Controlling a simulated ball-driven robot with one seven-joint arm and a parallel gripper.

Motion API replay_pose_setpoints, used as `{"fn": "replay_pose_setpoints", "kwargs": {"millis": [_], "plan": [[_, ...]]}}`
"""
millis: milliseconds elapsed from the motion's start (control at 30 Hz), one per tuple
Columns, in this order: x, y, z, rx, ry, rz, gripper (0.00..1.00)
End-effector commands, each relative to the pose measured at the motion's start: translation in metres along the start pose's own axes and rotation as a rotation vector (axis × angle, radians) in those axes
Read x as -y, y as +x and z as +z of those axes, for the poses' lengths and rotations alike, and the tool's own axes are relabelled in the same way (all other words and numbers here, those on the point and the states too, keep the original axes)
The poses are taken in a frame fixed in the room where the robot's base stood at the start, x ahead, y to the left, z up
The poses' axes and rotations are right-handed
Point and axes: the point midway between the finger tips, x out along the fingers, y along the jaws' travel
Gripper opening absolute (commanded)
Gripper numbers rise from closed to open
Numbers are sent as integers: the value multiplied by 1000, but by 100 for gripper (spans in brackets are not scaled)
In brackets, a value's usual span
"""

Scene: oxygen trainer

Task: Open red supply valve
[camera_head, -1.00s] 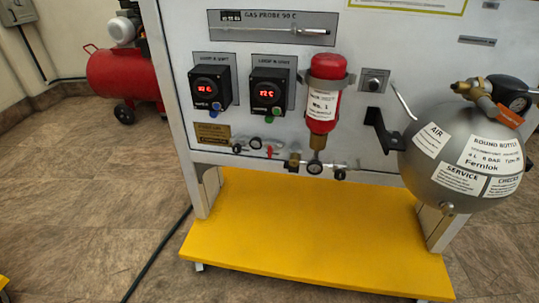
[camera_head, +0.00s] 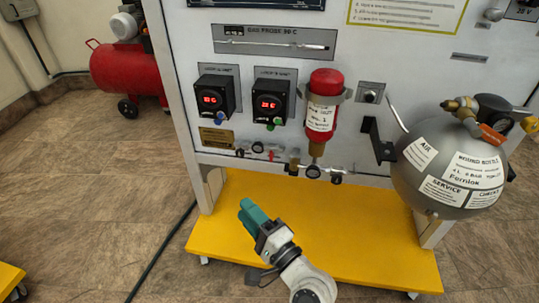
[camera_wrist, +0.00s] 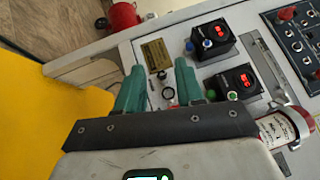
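The red supply valve (camera_head: 272,155) is a small red handle on the pipe run low on the white panel, left of the red bottle. In the wrist view a bit of red (camera_wrist: 168,93) shows beside the right finger; the finger hides part of that area. My gripper (camera_head: 248,209) has teal fingers and is in front of the panel, over the yellow platform, lower than the valve and apart from it. In the wrist view my gripper (camera_wrist: 160,80) has a clear gap between its fingers, with nothing held.
A red bottle (camera_head: 322,112) is clamped on the panel, and a grey round bottle (camera_head: 425,165) juts out at the right. Two black controllers (camera_head: 215,95) sit above the pipes. A yellow platform (camera_head: 340,255) spans below. A red compressor tank (camera_head: 118,70) stands at the left.

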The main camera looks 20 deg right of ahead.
Motion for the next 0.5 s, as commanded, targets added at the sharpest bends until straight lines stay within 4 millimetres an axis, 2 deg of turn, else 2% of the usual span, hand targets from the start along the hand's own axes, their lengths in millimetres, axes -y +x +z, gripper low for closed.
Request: {"fn": "replay_pose_setpoints", "kwargs": {"millis": [33, 100, 233, 367, 500], "plan": [[18, 13, -3, -51, 116, -74, 37], [34, 25, -12, -132, 287, -171, 37], [48, 38, -31, -298, 605, -332, 37], [44, 42, -48, -477, 899, -460, 37], [28, 39, -56, -648, 1127, -552, 37]]}}
